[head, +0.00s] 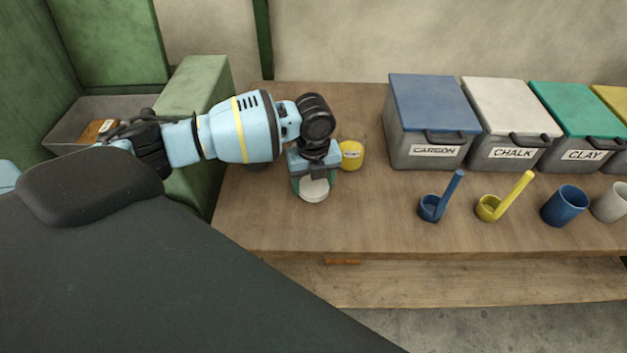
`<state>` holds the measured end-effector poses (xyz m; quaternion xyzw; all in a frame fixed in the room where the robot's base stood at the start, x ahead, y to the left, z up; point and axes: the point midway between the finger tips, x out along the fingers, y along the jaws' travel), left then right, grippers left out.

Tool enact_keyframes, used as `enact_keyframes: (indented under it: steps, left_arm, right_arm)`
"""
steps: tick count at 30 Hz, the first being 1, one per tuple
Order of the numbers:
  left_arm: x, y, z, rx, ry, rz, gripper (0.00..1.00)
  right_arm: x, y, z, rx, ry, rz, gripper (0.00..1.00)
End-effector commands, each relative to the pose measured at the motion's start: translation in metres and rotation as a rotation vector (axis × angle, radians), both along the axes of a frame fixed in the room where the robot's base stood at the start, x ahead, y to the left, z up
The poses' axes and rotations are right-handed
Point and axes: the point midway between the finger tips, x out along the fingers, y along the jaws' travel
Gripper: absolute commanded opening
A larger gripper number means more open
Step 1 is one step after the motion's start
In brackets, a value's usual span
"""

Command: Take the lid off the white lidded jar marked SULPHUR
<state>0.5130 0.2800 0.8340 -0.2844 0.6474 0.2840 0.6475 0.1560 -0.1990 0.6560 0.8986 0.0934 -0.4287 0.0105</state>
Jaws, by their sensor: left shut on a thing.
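My left gripper (314,182) reaches down from above near the left part of the wooden table. It is shut on the lid of the white lidded jar (314,192), a small round white thing between its fingers. The gripper hides the upper and back parts of the jar, and no lettering shows on it. I cannot tell whether the lid is seated or raised. My right gripper is not in view.
A yellow container (351,155) with an unreadable label stands close behind and right. Lidded bins marked CARBON (427,156), CHALK (512,153) and CLAY (583,156) stand at right, with blue (431,208) and yellow (489,208) scoops and a blue cup (565,206) before them.

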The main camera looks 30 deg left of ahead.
Motion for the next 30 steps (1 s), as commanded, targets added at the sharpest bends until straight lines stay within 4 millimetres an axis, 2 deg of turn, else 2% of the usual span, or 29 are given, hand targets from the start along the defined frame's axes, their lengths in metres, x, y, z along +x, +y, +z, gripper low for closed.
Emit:
enact_keyframes:
  steps: [5,6,10,18,22,26,30]
  left_arm:
    - [0.0,0.0,-0.004,-0.001,0.001,0.0,0.38]
    - [0.0,0.0,-0.003,0.0,0.0,0.0,0.7]
    - [0.0,0.0,-0.003,0.0,0.0,0.0,0.87]
    - [0.0,0.0,-0.003,0.0,0.0,0.0,0.87]
    - [0.0,0.0,0.005,-0.001,-0.002,0.0,0.87]
    - [0.001,0.0,0.024,0.0,-0.005,-0.001,0.87]
    - [0.001,0.0,0.053,0.0,-0.006,-0.001,0.87]
  right_arm:
    - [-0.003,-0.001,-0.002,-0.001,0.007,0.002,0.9]
    - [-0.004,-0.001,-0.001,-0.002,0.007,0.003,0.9]
    - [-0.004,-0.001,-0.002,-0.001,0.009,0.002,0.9]
    - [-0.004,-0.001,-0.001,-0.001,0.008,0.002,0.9]
    - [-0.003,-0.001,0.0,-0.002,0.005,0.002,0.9]
    - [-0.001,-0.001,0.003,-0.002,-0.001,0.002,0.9]
    - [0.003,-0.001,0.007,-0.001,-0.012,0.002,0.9]
